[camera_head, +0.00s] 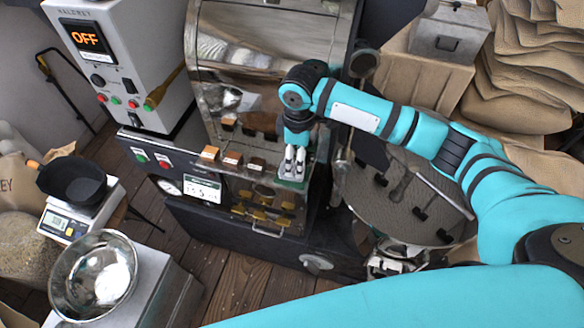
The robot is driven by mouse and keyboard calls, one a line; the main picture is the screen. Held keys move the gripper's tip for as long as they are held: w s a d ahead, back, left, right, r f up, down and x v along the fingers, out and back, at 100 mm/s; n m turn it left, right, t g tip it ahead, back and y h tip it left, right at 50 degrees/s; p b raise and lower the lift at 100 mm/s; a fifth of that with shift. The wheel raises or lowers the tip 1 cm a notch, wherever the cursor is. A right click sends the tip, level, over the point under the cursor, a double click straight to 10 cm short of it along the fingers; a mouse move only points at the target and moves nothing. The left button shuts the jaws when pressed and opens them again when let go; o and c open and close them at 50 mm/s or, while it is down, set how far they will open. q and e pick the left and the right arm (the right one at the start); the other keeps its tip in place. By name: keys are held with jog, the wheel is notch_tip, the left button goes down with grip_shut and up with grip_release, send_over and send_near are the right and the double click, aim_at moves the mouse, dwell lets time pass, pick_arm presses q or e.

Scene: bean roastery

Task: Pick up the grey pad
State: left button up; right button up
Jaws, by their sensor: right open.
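My right gripper (294,164) points down at the right end of the ledge on the front of the roasting machine. Its pale fingers are open. A small pale grey-green piece (291,178) shows right at the fingertips and is partly covered by them. It may be the grey pad, but it is too small to be sure, and I cannot tell whether the fingers touch it. No other clear grey pad shows. My left gripper is not in view.
Small brown blocks (232,160) stand in a row on the ledge, left of my right gripper. The steel roaster drum front (260,70) rises behind. A round cooling tray (405,200) lies to the right. A steel bowl (94,275) and a scale (67,221) are at left.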

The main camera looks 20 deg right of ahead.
jog(key=shift+a+f+p, duration=0.15)
jog(key=shift+f+p, duration=0.8)
jog(key=shift+f, duration=1.95)
jog(key=c, duration=1)
jog(key=shift+c, duration=0.2)
jog(key=shift+r, duration=0.1)
jog(key=shift+w+r+b, duration=0.1)
jog(key=shift+r+b, duration=0.4)
jog(key=shift+r, duration=0.3)
jog(key=shift+s+a+r+b, duration=0.2)
jog(key=shift+s+r, duration=0.05)
jog(key=shift+r, duration=0.15)
jog(key=shift+s+a+r+b, duration=0.15)
jog(key=shift+s+r+b, duration=0.1)
jog(key=shift+r, duration=0.15)
jog(key=s+a+r+b, duration=0.1)
jog(key=s+a+b, duration=0.2)
jog(key=s+a, duration=0.5)
jog(key=s, duration=0.4)
jog(key=shift+a+r, duration=0.25)
jog(key=shift+r, duration=0.1)
jog(key=shift+s, duration=0.1)
